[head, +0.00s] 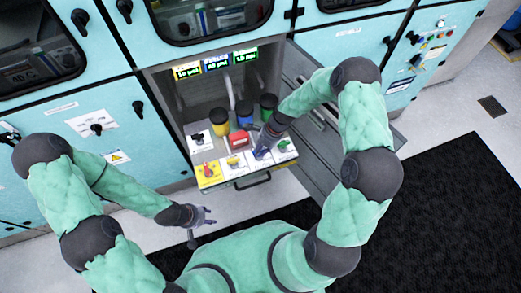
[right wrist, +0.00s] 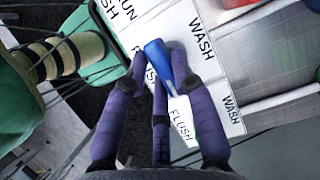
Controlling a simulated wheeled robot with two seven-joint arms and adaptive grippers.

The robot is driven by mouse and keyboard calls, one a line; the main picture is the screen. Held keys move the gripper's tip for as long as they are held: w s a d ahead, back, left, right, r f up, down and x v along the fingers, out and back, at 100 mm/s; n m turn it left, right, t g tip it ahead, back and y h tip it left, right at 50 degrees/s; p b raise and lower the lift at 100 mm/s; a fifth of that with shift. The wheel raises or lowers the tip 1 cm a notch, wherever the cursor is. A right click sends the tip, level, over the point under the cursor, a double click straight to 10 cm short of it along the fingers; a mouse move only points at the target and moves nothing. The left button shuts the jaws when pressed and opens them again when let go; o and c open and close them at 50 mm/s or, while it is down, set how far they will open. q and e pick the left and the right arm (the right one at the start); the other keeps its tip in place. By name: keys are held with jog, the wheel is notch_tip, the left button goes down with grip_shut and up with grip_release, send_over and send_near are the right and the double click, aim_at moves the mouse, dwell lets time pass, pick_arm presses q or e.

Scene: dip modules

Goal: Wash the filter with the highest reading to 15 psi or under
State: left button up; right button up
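Three filters stand in the open bay: yellow-banded (head: 219,122), blue-banded (head: 245,115) and green-banded (head: 268,105). Above them are a yellow (head: 187,73), a blue (head: 216,65) and a green (head: 245,56) readout; their digits are too small to read surely. In front, a white label panel carries valves, including a red handle on a yellow plate (head: 207,173). My right gripper (head: 263,153) is over this panel. In the right wrist view its fingers are spread around a blue handle (right wrist: 158,58), near FLUSH and WASH labels. My left gripper (head: 206,215) is open and empty, before the drawer.
An open grey door (head: 312,110) stands right of the bay, close to my right arm. A black drawer handle (head: 252,180) is below the panel. A black mat (head: 440,225) covers the floor at right.

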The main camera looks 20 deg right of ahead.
grip_shut()
jog(key=shift+n, duration=0.4)
jog(key=shift+w+n+g, duration=0.1)
jog(key=shift+n+g, duration=0.4)
jog(key=shift+n, duration=0.5)
jog(key=n+g, duration=0.1)
jog(key=n, duration=0.1)
jog(key=n+h, duration=0.1)
jog(key=n, duration=0.2)
jog(key=shift+w+g, duration=0.15)
jog(key=shift+g, duration=0.25)
jog(key=n+g+h, duration=0.1)
jog(key=n, duration=0.3)
jog(key=shift+w+n+b, duration=0.15)
jog(key=shift+n+b, duration=0.25)
jog(key=n+h, duration=0.1)
jog(key=n, duration=0.1)
jog(key=n+h, duration=0.1)
jog(key=n, duration=0.2)
jog(key=shift+w+g, duration=0.15)
jog(key=shift+g, duration=0.15)
jog(key=shift+n, duration=0.3)
jog(key=o, duration=0.8)
grip_release()
